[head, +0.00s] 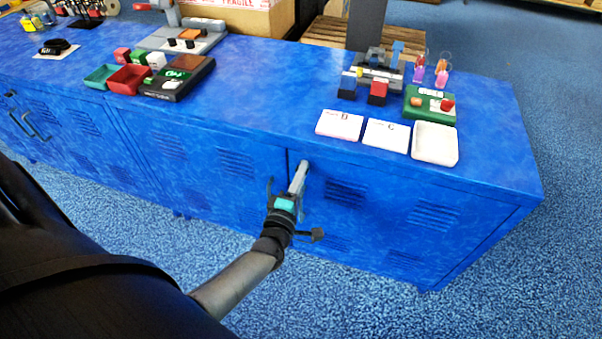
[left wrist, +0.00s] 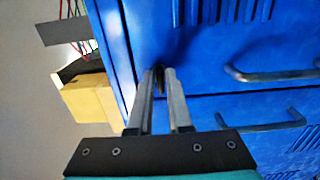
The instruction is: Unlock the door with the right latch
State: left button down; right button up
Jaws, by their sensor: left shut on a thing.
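The blue cabinet's right door (head: 375,205) is closed, with louvres on its face. My left gripper (head: 301,170) reaches up to the upper left part of this door, beside the seam. In the left wrist view, the two grey fingers (left wrist: 160,78) close around a small dark latch (left wrist: 158,90) against the blue door. The fingers hide much of the latch, so I cannot tell its turn. Two metal bar handles show to the right of the fingers, the upper one (left wrist: 268,76) and the lower one (left wrist: 264,125). My right gripper is not in view.
Blue carpet (head: 360,310) in front of the door is clear. A carton and a wooden pallet stand behind the cabinet.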

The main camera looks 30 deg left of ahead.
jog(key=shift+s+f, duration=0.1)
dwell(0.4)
pick_arm(q)
jog(key=c, duration=0.9)
grip_release()
jog(key=shift+c, duration=0.2)
jog(key=p+v, duration=0.3)
jog(key=v, duration=1.2)
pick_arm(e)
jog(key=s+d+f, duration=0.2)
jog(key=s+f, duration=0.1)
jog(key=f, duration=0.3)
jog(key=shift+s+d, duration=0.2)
pick_arm(q)
jog(key=shift+s+d, duration=0.1)
jog(key=shift+d, duration=0.05)
